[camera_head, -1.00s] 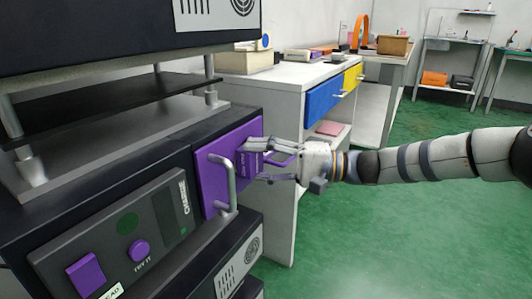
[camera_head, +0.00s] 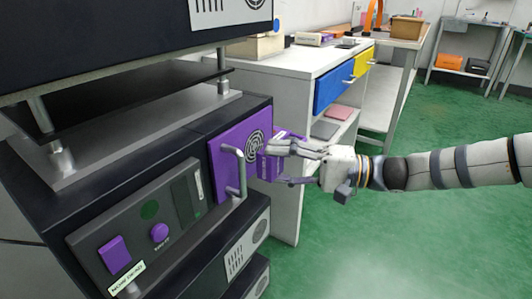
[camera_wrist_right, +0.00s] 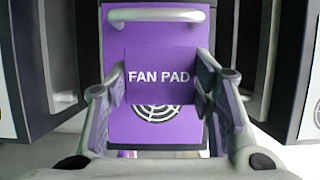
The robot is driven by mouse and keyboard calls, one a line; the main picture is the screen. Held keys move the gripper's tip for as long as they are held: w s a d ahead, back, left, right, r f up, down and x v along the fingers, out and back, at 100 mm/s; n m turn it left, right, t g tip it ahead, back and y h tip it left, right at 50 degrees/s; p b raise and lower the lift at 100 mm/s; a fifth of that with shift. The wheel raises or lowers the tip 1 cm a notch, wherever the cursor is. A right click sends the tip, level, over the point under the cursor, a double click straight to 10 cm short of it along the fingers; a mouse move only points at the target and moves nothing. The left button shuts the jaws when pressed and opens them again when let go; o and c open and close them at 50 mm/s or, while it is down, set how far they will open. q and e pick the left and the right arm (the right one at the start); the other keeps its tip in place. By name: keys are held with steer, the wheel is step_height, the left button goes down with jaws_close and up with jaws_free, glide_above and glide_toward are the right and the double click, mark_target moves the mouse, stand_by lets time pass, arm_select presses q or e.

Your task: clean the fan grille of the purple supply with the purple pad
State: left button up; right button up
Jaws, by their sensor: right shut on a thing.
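The purple supply's front panel (camera_head: 226,168) carries a grey bar handle and a round fan grille (camera_head: 254,147). My right gripper (camera_head: 277,163) is shut on the purple pad (camera_head: 268,167), just right of the grille in the head view. In the right wrist view the pad (camera_wrist_right: 158,76), marked "FAN PAD", sits between my fingers (camera_wrist_right: 160,85) and hides the grille's upper part; the lower part of the grille (camera_wrist_right: 157,112) shows below it. I cannot tell whether the pad touches the panel. My left gripper is not in view.
The supply's control face has a purple square button (camera_head: 115,252) and a purple round knob (camera_head: 159,232). Another black unit (camera_head: 235,262) sits below. A white cabinet with a blue drawer (camera_head: 332,87) stands close behind my gripper. Green floor is clear at right.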

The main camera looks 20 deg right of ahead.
steer(key=shift+s+d, duration=0.4)
steer(key=shift+s, duration=0.05)
steer(key=shift+s+d+r+p, duration=0.1)
steer(key=shift+s+d+p, duration=0.6)
steer(key=shift+s, duration=0.15)
steer(key=shift+s+d, duration=0.25)
steer(key=shift+s, duration=0.05)
